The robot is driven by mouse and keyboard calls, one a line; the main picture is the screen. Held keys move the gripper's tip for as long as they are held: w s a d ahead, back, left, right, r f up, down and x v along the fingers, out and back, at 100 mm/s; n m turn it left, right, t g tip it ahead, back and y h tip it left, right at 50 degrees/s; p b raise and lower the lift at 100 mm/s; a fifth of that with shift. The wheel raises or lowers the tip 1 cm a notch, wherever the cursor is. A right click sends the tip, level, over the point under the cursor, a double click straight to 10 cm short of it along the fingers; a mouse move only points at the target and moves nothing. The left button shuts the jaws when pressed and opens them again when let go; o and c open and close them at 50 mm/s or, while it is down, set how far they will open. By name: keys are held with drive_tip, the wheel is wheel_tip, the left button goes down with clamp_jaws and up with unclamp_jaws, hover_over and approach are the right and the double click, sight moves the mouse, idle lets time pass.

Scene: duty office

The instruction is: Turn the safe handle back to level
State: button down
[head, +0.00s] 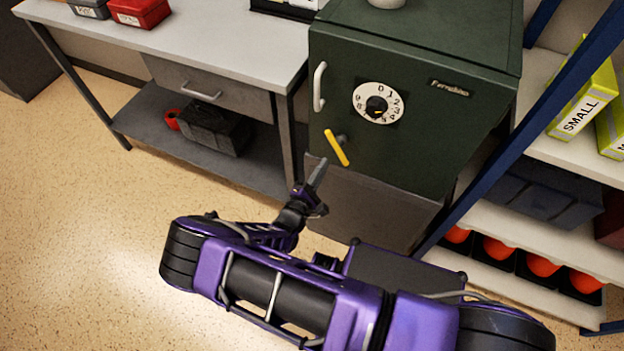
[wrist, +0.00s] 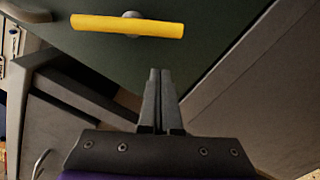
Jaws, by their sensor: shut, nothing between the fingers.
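The dark green safe (head: 420,150) stands at centre right, with its door towards me. Its yellow handle (head: 336,148) sits on a dark hub low on the door and slants steeply, upper end left and lower end right. My gripper (head: 318,168) is shut and empty, just below and left of the handle's lower end. In the wrist view the yellow handle (wrist: 127,26) lies across the top of the picture. The shut fingertips (wrist: 160,73) point towards it from below, near its right half, with a visible gap between.
The door also carries a white numbered dial (head: 379,103) and a pale pull bar (head: 319,87) above the handle. A desk (head: 200,45) with a drawer stands left. A blue-framed shelf (head: 535,105) stands close on the right. The floor at left is clear.

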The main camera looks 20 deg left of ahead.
drive_tip(key=shift+d+r, duration=0.45)
drive_tip(key=shift+d, duration=0.25)
drive_tip(key=shift+d+r, duration=0.45)
drive_tip(key=shift+d, duration=0.2)
drive_tip(key=shift+f, duration=0.1)
